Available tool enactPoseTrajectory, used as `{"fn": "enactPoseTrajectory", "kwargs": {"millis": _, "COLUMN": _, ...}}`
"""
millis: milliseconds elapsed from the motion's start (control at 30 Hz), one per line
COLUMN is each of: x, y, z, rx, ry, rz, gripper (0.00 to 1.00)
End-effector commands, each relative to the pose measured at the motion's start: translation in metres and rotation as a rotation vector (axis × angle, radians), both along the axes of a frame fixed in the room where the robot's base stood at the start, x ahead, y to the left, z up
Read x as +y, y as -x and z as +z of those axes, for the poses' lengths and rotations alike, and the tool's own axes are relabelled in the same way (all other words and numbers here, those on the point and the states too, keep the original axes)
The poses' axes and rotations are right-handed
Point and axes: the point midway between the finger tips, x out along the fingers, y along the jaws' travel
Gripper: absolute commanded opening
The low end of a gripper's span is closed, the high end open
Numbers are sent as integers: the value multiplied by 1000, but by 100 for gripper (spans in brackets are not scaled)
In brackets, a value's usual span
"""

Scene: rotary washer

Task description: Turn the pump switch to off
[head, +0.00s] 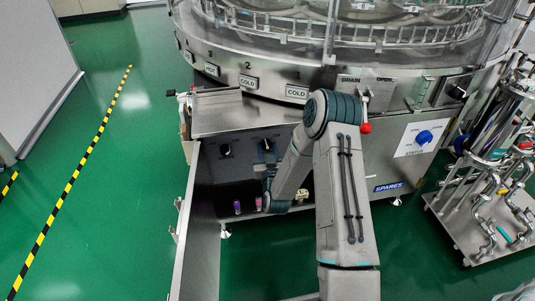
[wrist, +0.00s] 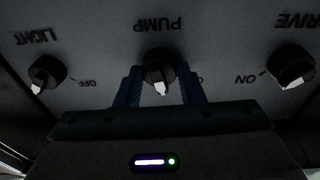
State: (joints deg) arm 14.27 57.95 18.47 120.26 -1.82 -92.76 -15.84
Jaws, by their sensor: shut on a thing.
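The pump switch (wrist: 158,72) is a round black knob with a white pointer. It sits in the middle of the wrist view, beside the upside-down PUMP label. Its pointer aims down the picture, toward my gripper's body. My gripper (wrist: 160,86) has its blue fingers shut on the knob, one on each side. The right finger partly covers a marking beside the knob. In the head view my arm reaches to the control panel under the washer, and the fingertips cannot be made out there.
The light switch (wrist: 46,72) is left of the pump switch and the drive switch (wrist: 293,69) is right of it. In the head view an open panel door (head: 200,235) stands left of my arm. A red-tipped drain lever (head: 365,127) is above right.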

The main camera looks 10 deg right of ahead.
Motion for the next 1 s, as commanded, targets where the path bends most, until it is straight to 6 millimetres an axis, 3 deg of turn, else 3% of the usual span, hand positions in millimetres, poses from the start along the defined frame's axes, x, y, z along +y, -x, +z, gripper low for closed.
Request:
{"fn": "enactPoseTrajectory", "kwargs": {"millis": 500, "x": 0, "y": 1, "z": -4, "rx": 2, "ry": 435, "rz": -1, "gripper": 12}}
{"fn": "enactPoseTrajectory", "kwargs": {"millis": 1000, "x": -2, "y": 1, "z": -3, "rx": 7, "ry": 597, "rz": -2, "gripper": 12}}
